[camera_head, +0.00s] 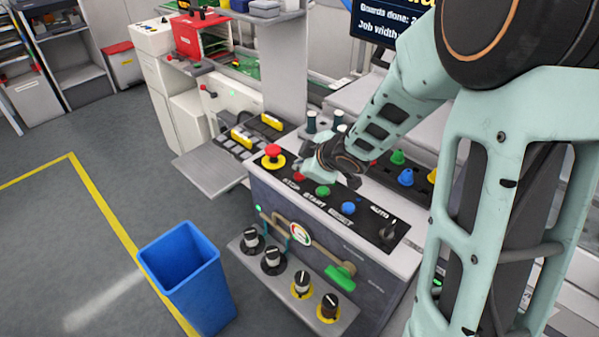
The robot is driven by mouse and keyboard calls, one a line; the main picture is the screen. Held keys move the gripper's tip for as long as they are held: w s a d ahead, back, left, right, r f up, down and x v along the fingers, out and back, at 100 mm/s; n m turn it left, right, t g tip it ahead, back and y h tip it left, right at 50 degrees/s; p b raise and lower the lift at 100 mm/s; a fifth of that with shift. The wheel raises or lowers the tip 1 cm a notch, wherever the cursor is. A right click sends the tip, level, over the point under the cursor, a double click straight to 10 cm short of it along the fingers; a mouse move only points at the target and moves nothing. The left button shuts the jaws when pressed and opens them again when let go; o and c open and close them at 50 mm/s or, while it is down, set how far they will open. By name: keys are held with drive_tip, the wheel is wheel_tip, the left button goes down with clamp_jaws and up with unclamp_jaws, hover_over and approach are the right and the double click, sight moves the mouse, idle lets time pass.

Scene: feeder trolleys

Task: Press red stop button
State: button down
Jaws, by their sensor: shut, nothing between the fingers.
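The red button (299,177) sits on the sloped dark top of the control panel (268,188), beside a small printed label that seems to read STOP. Part of it is close to or behind my gripper. A larger red mushroom button (272,151) on a yellow base stands to its left. My gripper (308,166) is shut and empty, just above and to the right of the red button. I cannot tell whether it touches the button. My wrist and arm reach in from the right.
A green button (322,191) and a blue button (348,208) continue the row to the right, then a black selector knob (388,231). A blue bin (187,278) stands on the floor at front left.

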sight(301, 177)
wheel_tip(301, 177, up, 5)
drive_tip(key=p, duration=0.5)
idle(0.8)
